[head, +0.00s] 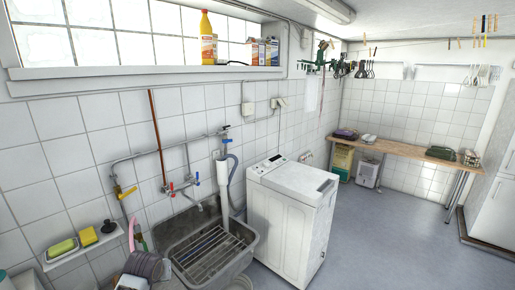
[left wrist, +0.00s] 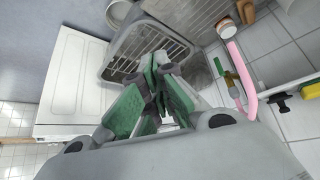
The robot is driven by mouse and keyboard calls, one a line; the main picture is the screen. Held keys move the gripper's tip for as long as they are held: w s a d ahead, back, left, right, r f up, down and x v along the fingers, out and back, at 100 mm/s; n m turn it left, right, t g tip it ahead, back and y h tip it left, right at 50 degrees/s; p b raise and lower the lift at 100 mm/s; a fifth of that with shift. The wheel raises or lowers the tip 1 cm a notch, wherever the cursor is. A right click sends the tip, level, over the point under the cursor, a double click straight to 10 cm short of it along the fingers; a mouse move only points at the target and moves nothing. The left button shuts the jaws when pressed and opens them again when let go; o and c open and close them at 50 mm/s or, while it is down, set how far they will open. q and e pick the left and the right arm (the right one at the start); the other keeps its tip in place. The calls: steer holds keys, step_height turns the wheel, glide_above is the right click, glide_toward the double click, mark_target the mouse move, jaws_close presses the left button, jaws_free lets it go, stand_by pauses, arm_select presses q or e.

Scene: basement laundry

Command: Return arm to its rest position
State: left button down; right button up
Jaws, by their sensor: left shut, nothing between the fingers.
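My left gripper (left wrist: 158,75) shows in the left wrist view with its green-padded fingers drawn together and nothing held between them. Beyond the fingertips lies the grey sink with its metal rack (left wrist: 130,62). Fingers and sink are in line in this view, so I cannot tell the gap between them. In the head view the sink (head: 248,240) stands at the bottom centre-left. My right gripper shows in neither view.
A white washing machine (head: 285,215) stands right of the sink. Taps and pipes (head: 170,187) are on the wall above it. A pink handle (head: 131,235) and a shelf with sponges (head: 85,246) are at the left. The floor (head: 385,240) at the right is clear.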

arm_select(q)
steer(key=s+d+f+m+g+h, duration=0.1)
steer(key=s+d+m, duration=0.15)
steer(key=s, duration=0.65)
steer(key=s+d+f+m+g, duration=0.1)
steer(key=s+d, duration=0.3)
steer(key=s, duration=0.5)
steer(key=s+d+m+g+h, duration=0.1)
steer(key=s+d, duration=0.3)
steer(key=s, duration=0.5)
steer(key=s+f+g, duration=0.1)
steer(key=s+f, duration=0.2)
steer(key=f, duration=3.1)
steer(key=s+a+f, duration=0.2)
steer(key=s+f, duration=0.8)
steer(key=s, duration=0.1)
steer(key=s+a+f+g, duration=0.1)
steer(key=s+a+f, duration=0.1)
steer(key=s+f, duration=0.7)
steer(key=shift+s+a+f+m+g, duration=0.2)
steer(key=shift+s+f+m+g, duration=0.15)
steer(key=shift+s, duration=0.75)
steer(key=shift+w, duration=0.1)
